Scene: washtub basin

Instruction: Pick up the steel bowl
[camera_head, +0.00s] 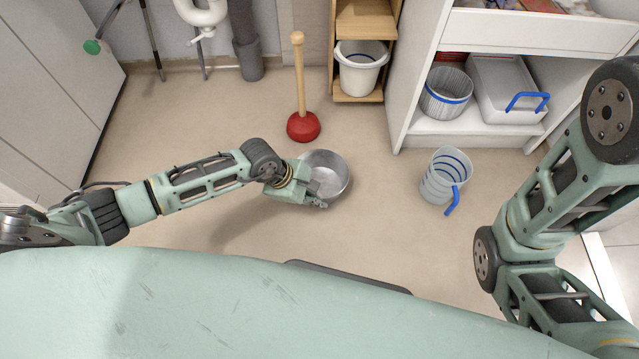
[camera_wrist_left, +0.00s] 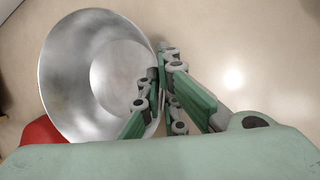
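The steel bowl (camera_head: 332,170) is in the middle of the head view, its open side facing up. My left gripper (camera_head: 318,200) reaches it from the left and is at its near rim. In the left wrist view the bowl (camera_wrist_left: 85,75) fills the left part. There my left gripper (camera_wrist_left: 157,84) has one finger over the inside of the bowl and the other outside, closed on the rim between them. I cannot tell whether the bowl touches the floor. My right arm shows at the right, but its gripper is out of view.
A red plunger (camera_head: 303,127) stands just behind the bowl. A striped pitcher with a blue handle (camera_head: 444,178) is on the floor to the right. A shelf unit (camera_head: 470,128) holds a basket (camera_head: 445,95). A white bucket (camera_head: 360,72) stands in a wooden rack.

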